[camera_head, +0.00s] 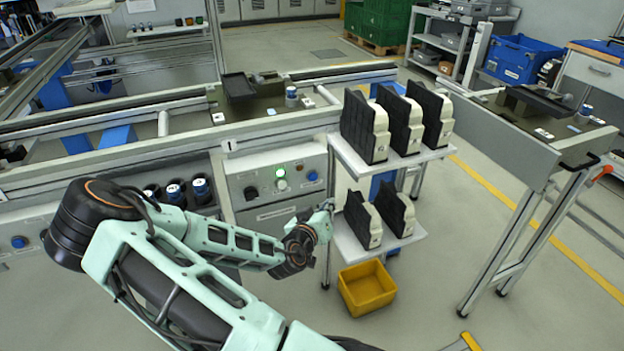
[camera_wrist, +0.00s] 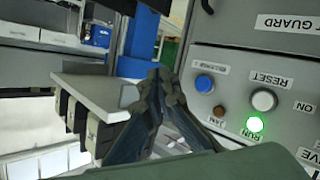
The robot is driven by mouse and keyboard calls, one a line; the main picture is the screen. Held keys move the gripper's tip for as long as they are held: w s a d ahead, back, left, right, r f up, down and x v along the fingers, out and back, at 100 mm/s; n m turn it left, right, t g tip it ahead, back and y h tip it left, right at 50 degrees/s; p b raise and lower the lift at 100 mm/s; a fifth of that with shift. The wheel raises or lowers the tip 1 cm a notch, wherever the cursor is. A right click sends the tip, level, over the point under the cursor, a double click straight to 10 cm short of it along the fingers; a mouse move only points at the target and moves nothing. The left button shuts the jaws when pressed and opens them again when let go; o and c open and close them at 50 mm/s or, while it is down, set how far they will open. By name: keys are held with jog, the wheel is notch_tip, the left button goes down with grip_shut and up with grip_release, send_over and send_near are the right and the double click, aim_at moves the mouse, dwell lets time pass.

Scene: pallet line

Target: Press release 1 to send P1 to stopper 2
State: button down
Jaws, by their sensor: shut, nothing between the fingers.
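The control panel (camera_head: 262,170) stands at the front of the line. Its blue button (camera_head: 312,176) is at its right end, and it also shows in the wrist view (camera_wrist: 204,83). The label beside it is upside down and looks like RELEASE 1. My gripper (camera_head: 328,206) is shut and empty, below and right of the panel. In the wrist view its fingertips (camera_wrist: 158,74) are together, left of the blue button and apart from it. A dark pallet-like carrier (camera_head: 242,92) sits on the line behind the panel. I cannot read which pallet is P1 or see a stopper label.
A lit green RUN lamp (camera_head: 280,172) and a white RESET button (camera_head: 282,185) are close to the blue button. A white shelf rack (camera_head: 398,158) with several black-and-cream parts stands right of the panel. A yellow bin (camera_head: 366,288) is below. Another carrier (camera_head: 538,104) sits on the right conveyor.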

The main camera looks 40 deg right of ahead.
aim_at(313, 177)
jog(key=shift+w, duration=0.1)
jog(key=w+d+b, duration=0.1)
jog(key=w+d, duration=0.1)
jog(key=w, duration=0.6)
jog(key=shift+w, duration=0.25)
dwell(1.4)
jog(key=shift+w+d+b, duration=0.1)
jog(key=shift+w+b, duration=0.25)
jog(key=shift+w, duration=0.05)
jog(key=shift+w+d, duration=0.15)
jog(key=shift+w, duration=0.35)
dwell(0.9)
jog(key=shift+s, duration=0.1)
jog(key=shift+s+a, duration=0.25)
jog(key=shift+s, duration=0.55)
